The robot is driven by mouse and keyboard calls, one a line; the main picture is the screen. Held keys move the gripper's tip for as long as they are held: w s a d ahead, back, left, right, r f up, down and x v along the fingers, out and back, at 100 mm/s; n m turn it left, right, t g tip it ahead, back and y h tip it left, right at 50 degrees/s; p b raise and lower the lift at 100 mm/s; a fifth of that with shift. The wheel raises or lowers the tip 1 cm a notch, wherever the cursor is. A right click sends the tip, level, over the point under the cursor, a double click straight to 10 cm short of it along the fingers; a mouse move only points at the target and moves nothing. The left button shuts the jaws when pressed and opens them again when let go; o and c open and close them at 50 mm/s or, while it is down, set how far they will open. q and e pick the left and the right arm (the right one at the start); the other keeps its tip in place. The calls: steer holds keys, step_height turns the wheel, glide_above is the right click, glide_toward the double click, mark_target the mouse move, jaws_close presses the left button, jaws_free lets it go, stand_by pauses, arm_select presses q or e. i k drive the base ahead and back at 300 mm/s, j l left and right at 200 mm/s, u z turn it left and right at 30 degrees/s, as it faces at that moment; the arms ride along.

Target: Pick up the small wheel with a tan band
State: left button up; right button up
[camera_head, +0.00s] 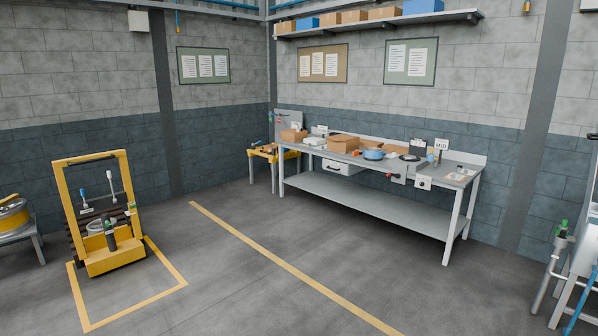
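I cannot make out a small wheel with a tan band for certain. A small grey round part (97,226), perhaps a wheel, sits low in the yellow frame stand at the left; no tan band can be told on it. A dark flat disc (410,157) lies on the long grey workbench (330,202), right of a blue round pot-like thing (373,154). Neither of my grippers shows in this view.
The yellow stand (118,263) is inside a yellow floor outline. A yellow round thing (13,216) rests on a grey stand at the left edge. Cardboard boxes (342,143) and small items crowd the bench. Metal equipment (556,250) stands at right. The middle floor is clear.

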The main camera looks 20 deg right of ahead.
mark_target(371, 152)
steer(key=i+z, duration=0.7)
steer(key=i+j+z, duration=0.15)
steer(key=i+z, duration=0.2)
steer(key=i, duration=0.15)
steer(key=i+l+z, duration=0.2)
steer(key=i+z, duration=0.15)
steer(key=i, duration=0.15)
steer(key=i+z, duration=0.35)
steer(key=i, duration=0.15)
steer(key=i+z, duration=0.3)
steer(key=i, duration=0.2)
steer(key=i+j+u, duration=0.15)
steer(key=i+u, duration=0.2)
steer(key=i, duration=0.3)
steer(key=i+u, duration=0.35)
steer(key=i, duration=0.3)
steer(key=i+l+u, duration=0.25)
steer(key=i+u, duration=0.15)
steer(key=i, duration=0.2)
steer(key=i+u, duration=0.1)
steer(key=i, duration=0.65)
steer(key=i+u, duration=0.15)
steer(key=i, duration=0.55)
steer(key=i+u, duration=0.1)
steer(key=i, duration=0.65)
steer(key=i+l+u, duration=0.15)
steer(key=i, duration=0.6)
